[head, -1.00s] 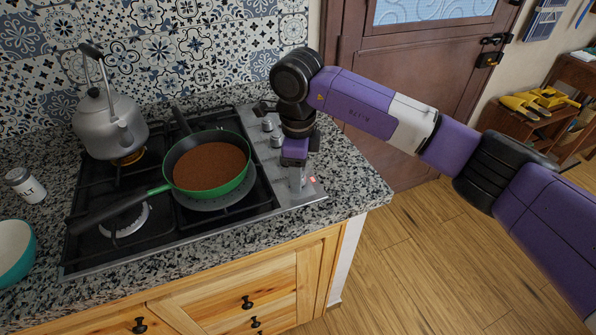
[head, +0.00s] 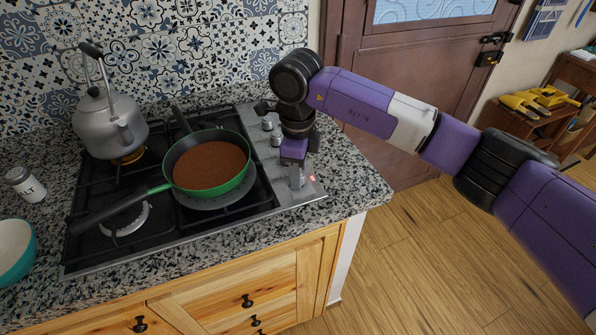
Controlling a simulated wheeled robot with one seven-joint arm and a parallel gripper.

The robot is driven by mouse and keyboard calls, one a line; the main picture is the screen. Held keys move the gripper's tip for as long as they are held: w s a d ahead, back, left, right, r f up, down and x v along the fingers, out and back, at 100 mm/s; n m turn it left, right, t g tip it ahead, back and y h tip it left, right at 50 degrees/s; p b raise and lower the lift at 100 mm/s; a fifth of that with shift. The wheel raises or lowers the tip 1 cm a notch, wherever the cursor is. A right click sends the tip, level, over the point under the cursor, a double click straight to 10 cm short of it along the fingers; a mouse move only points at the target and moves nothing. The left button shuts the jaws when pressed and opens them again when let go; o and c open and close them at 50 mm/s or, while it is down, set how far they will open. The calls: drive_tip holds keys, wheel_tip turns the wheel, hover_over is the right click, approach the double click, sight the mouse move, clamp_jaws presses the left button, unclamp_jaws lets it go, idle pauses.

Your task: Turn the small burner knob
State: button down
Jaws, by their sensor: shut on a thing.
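The stove's control strip (head: 283,168) runs along the right side of the black cooktop. Several silver knobs (head: 275,140) stand on it in a row, some partly hidden by my arm.
A green pan (head: 210,166) with brown contents sits on the burner just left of my gripper. A grey kettle (head: 108,122) stands at the back left, and an empty burner (head: 124,217) is at the front left. A salt jar (head: 25,184) and a teal bowl (head: 14,252) are at the left edge.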

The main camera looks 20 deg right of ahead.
drive_tip(key=m, duration=0.4)
drive_tip(key=shift+r+p, duration=0.1)
drive_tip(key=shift+p, duration=0.25)
drive_tip(key=m, duration=0.3)
drive_tip(key=shift+m+p, duration=0.3)
drive_tip(key=shift+p, duration=0.1)
drive_tip(key=m+p, duration=0.1)
drive_tip(key=m, duration=0.3)
drive_tip(key=shift+w+m, duration=0.1)
drive_tip(key=shift+m, duration=0.2)
drive_tip(key=m+p, duration=0.1)
drive_tip(key=m, duration=0.2)
drive_tip(key=shift+r+m+g+p, duration=0.1)
drive_tip(key=shift+m+g+p, duration=0.2)
drive_tip(key=m+p, duration=0.2)
drive_tip(key=m, duration=0.2)
drive_tip(key=m+p, duration=0.3)
drive_tip(key=m, duration=0.1)
drive_tip(key=shift+d+r, duration=0.1)
drive_tip(key=m+p, duration=0.4)
drive_tip(key=shift+m+p, duration=1.25)
drive_tip(key=shift+m, duration=0.45)
drive_tip(key=shift+f, duration=0.2)
